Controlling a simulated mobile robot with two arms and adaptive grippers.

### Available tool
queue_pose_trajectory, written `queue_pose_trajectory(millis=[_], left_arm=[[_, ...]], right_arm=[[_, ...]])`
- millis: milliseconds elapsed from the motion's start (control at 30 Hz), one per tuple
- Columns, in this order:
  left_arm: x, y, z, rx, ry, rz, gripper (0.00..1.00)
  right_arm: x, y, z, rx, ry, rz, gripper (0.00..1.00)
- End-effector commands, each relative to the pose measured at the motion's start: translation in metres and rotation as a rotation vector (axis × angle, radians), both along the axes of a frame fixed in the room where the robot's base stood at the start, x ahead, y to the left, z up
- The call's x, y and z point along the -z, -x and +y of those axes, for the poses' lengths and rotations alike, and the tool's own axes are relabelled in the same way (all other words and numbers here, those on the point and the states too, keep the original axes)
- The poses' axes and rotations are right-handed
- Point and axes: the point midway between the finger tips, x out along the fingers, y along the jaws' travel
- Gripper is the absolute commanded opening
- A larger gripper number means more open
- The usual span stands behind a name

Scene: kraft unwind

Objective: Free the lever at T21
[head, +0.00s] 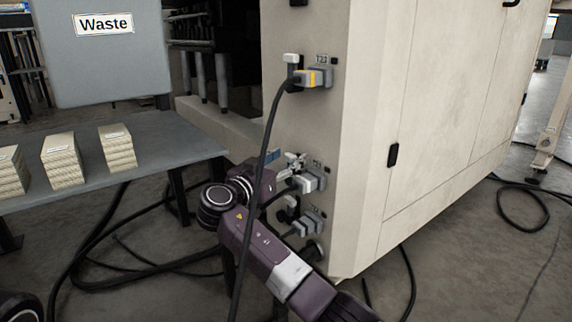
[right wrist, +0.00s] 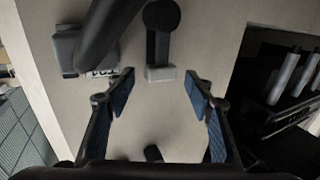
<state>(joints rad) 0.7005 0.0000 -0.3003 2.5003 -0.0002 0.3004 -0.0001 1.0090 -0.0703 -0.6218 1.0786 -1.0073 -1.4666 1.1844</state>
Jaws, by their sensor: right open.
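My right gripper (head: 288,170) is at the side panel of the cream machine, by the middle grey connector (head: 309,182). In the right wrist view the right gripper (right wrist: 160,84) is open, its blue-padded fingers apart. A black lever (right wrist: 160,45) with a round knob and a pale grey base stands on the panel ahead of them. The base lies between the fingertip lines; I cannot tell whether either finger touches it. A grey connector (right wrist: 68,52) with a thick dark cable sits beside the lever. The label by the middle connector is too small to read surely. My left gripper is out of view.
An upper connector (head: 315,77), marked T23, and a lower connector (head: 308,224) share the panel. A black cable (head: 259,170) hangs past my right arm. A grey table (head: 160,143) with paper stacks and a Waste bin (head: 110,55) stand left.

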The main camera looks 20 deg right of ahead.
Motion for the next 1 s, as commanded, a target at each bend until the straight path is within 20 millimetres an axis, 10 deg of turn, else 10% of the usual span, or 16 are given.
queue_pose_trajectory(millis=[200,633,1000], left_arm=[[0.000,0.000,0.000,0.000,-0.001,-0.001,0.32],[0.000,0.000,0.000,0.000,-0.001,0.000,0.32],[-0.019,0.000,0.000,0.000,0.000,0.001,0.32]], right_arm=[[0.000,0.000,0.000,0.000,-0.001,0.001,0.49],[0.000,0.000,0.000,0.001,-0.001,0.001,0.01],[-0.006,-0.004,0.001,0.002,0.015,0.052,0.00]])
